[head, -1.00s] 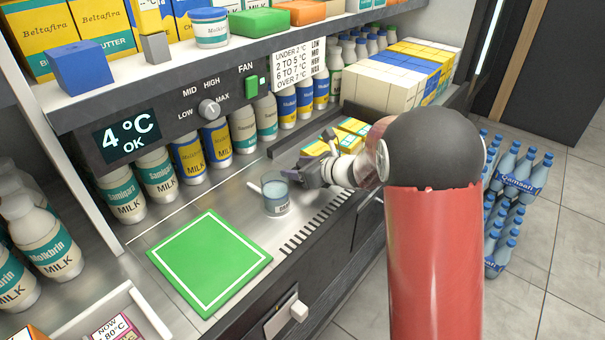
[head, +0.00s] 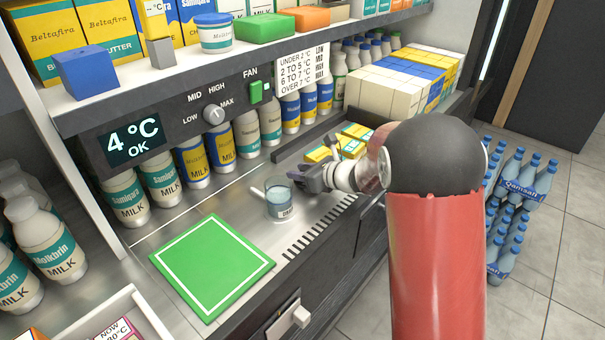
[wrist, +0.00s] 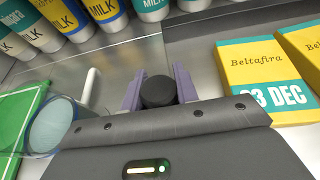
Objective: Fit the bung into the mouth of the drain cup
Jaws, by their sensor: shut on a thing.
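The bung is a small black cylinder (wrist: 158,91) held upright between the two purple fingers of my gripper (wrist: 158,88) in the wrist view. The drain cup is a clear, bluish cup (head: 279,203) with a printed label, standing on the metal counter in the head view. It also shows at the left of the wrist view (wrist: 52,126). A white rod projects from the cup's side. In the head view my gripper (head: 300,183) is just right of the cup, apart from the bung's resting place on no surface I can make out. The bung is hidden there.
A green mat (head: 212,267) lies left of the cup. Yellow Beltafira packs (head: 355,131) lie behind and right of my gripper. Milk bottles (head: 193,163) line the back under the shelf with the control panel. A slotted vent (head: 318,232) runs along the counter front.

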